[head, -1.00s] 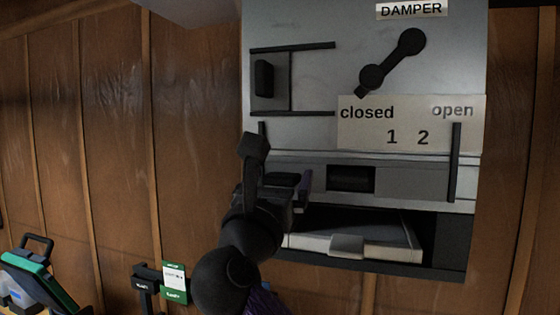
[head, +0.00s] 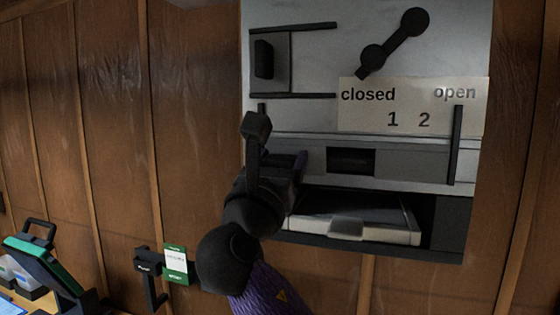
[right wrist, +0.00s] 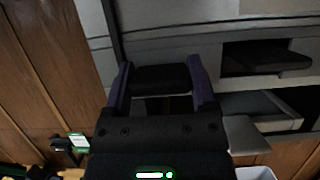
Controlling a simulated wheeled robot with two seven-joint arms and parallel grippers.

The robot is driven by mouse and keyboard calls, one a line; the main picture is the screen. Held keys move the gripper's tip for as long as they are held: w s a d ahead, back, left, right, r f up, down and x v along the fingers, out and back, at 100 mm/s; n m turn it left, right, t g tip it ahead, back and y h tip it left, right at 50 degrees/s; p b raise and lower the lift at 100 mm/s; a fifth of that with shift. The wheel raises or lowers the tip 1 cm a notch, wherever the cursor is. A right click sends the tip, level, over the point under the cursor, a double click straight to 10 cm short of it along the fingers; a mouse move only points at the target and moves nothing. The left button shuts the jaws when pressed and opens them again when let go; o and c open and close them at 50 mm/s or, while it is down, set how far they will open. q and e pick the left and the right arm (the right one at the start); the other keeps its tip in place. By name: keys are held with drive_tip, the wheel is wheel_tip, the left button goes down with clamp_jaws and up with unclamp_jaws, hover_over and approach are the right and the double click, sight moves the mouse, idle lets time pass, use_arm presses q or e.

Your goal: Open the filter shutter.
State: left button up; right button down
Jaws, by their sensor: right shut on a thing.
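A grey horizontal strip with a dark rectangular opening (head: 351,161) runs across the wall unit under a label plate (head: 410,112) reading "closed", "1 2" and "open". I take this strip to be the filter shutter, but cannot be sure. My right gripper (head: 296,163) is at its left end, under the "closed" side. In the right wrist view a black block-shaped handle (right wrist: 161,77) sits between the two purple-sided fingers, and the gripper is shut on it. My arm hides the strip's left end in the head view. My left gripper is out of view.
Black upright bars stand at the strip's left (head: 262,108) and right (head: 456,145). Below is an open bay with a pale tray-like part (head: 350,224). Above are a damper lever (head: 395,43) and a railed black handle (head: 263,59). A green-white box (head: 175,264) is lower left.

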sight(287, 115)
wheel_tip(287, 115, up, 5)
drive_tip(key=p, duration=0.4)
drive_tip(key=shift+r, duration=0.15)
unclamp_jaws()
drive_tip(key=shift+f, duration=0.2)
drive_tip(key=b+v, duration=0.5)
drive_tip(key=v, duration=0.5)
